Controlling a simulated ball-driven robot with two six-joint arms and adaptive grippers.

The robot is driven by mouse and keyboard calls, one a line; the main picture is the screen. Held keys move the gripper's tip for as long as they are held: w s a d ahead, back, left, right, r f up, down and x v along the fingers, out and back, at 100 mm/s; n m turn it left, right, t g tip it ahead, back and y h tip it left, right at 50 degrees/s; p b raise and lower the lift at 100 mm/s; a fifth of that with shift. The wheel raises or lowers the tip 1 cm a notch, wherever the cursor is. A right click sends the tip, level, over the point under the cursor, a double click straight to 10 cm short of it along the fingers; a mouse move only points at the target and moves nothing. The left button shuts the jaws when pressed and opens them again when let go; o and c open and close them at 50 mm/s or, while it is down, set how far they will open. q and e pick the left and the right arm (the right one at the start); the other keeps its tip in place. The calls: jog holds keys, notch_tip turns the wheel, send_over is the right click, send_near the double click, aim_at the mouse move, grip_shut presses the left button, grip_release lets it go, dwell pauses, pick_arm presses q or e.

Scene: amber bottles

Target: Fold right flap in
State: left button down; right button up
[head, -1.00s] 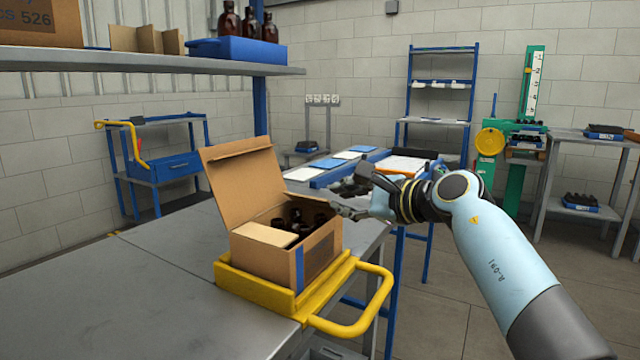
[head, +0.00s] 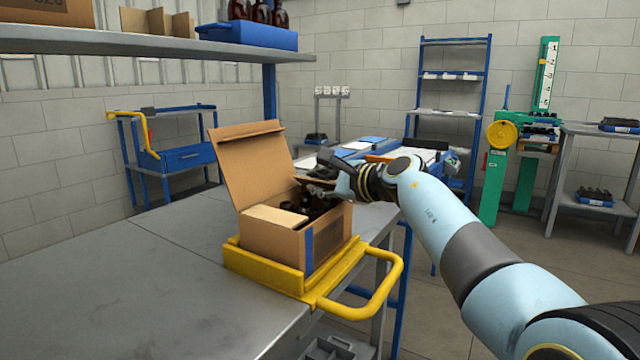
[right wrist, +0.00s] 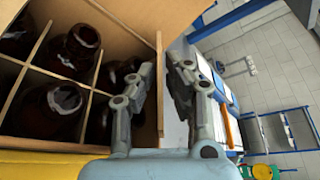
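An open cardboard box (head: 275,240) stands in a yellow holder with a looped handle (head: 385,285). Its large lid (head: 248,165) stands up at the back left. A pale flap (head: 276,216) lies folded over the near-left part of the opening. Amber bottles sit in divided cells, seen from above in the right wrist view (right wrist: 75,48). My right gripper (head: 326,170) is at the box's far right side. In the right wrist view its spread fingers (right wrist: 162,80) straddle an upright cardboard edge (right wrist: 160,95), apparently the right flap. Contact is unclear. My left gripper is out of view.
The grey table (head: 150,265) is clear left of the box. A shelf (head: 150,45) with a blue bin (head: 240,36) of bottles hangs above on the left. A bench with white and blue items (head: 370,145) lies behind the gripper.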

grip_shut()
jog(key=shift+a+f+n+b, duration=0.1)
jog(key=shift+f+n+b, duration=0.25)
jog(key=shift+b, duration=0.35)
jog(key=shift+s+f+t+b, duration=0.1)
jog(key=shift+t+b, duration=0.2)
jog(key=shift+b, duration=0.05)
jog(key=shift+r, duration=0.2)
jog(key=shift+o, duration=0.6)
grip_release()
jog(key=shift+s, duration=0.1)
